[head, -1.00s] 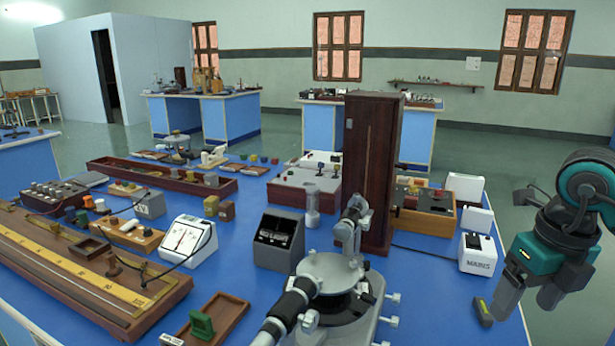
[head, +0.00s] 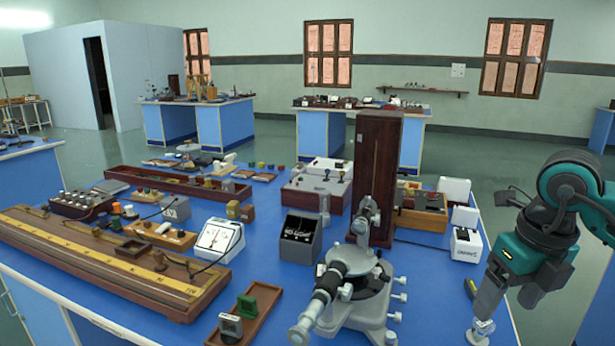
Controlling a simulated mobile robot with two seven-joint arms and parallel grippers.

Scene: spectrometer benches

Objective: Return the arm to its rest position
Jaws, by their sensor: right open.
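My right arm comes in from the right edge, and its gripper (head: 511,298) points down with its fingers apart, over the right edge of the blue bench. Nothing shows between the fingers. A small silver fitting (head: 481,330) shows just below the left-hand finger; I cannot tell whether they touch. The spectrometer (head: 355,290), with its dark round table and silver telescope, stands at the bench's front, left of the gripper and clear of it. My left gripper is out of view.
A white MAINS box (head: 466,246) stands near the bench's right edge, behind the gripper. A tall dark wooden case (head: 376,180) rises behind the spectrometer. A meter (head: 219,240) and a long wooden wire board (head: 90,265) fill the left.

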